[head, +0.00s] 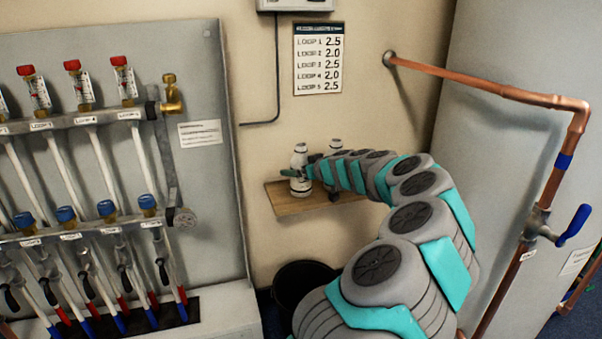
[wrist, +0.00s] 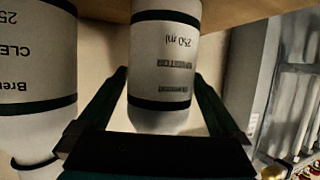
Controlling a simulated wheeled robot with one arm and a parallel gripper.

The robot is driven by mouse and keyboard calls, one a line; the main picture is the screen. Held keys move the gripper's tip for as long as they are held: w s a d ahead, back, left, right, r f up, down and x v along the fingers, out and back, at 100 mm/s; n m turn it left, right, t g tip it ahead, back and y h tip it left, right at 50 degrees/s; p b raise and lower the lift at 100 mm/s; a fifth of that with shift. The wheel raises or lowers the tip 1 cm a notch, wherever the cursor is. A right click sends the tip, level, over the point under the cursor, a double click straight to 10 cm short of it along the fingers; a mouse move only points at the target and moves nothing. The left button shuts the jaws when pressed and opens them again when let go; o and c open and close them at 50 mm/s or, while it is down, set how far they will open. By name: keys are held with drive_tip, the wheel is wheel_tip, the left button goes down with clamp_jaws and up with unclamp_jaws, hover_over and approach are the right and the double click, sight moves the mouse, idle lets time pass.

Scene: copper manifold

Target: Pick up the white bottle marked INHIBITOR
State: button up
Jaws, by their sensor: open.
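A white bottle with dark bands stands on the small wooden shelf in the head view (head: 299,158). In the wrist view the picture is upside down, and this bottle (wrist: 164,112) fills the middle. Its label shows "250 ml" and a blurred word that looks like INHIBITOR. My gripper (head: 301,171) is open, with one finger on each side of this bottle; in the wrist view the fingers (wrist: 160,76) flank it with a visible gap at the lower part of each side. Contact at the tips is unclear.
A second white bottle (wrist: 38,90), its label starting "CLE", stands close beside; in the head view (head: 335,144) my arm mostly hides it. The wooden shelf (head: 283,204) is narrow. The manifold board (head: 215,120) is left, copper pipe (head: 480,88) right, a black bucket (head: 300,275) below.

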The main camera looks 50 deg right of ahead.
drive_tip(key=shift+x, duration=1.05)
drive_tip(key=shift+c, duration=0.4)
drive_tip(key=c, duration=1.3)
drive_tip(key=shift+r, duration=0.25)
